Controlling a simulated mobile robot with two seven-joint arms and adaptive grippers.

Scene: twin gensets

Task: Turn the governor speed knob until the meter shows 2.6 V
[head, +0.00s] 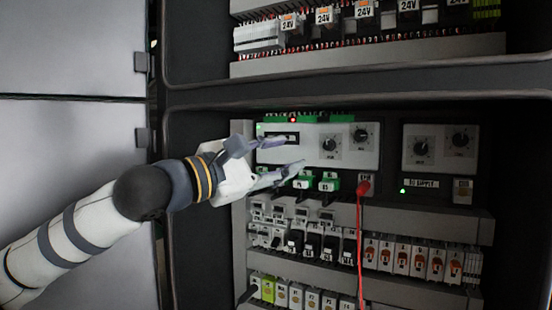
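In the head view, my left gripper (291,154) is open and empty, with its two fingers apart in front of the left part of the pale upper control panel (310,158). Two dark round knobs with dial marks sit on this panel: one (329,144) just right of my fingertips and one higher to the right (361,135). The fingers do not appear to touch either knob. I cannot read which knob is the governor speed knob. A dark display window (289,137) is partly covered by the upper finger. No meter reading is legible. My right gripper is not in view.
A second panel (438,150) with two similar knobs is at the right. A red plug (363,187) with a red cable (360,250) hangs down below the first panel. Rows of breakers (412,258) lie below. Relays marked 24V (323,17) are above the cabinet's crossbar (360,88).

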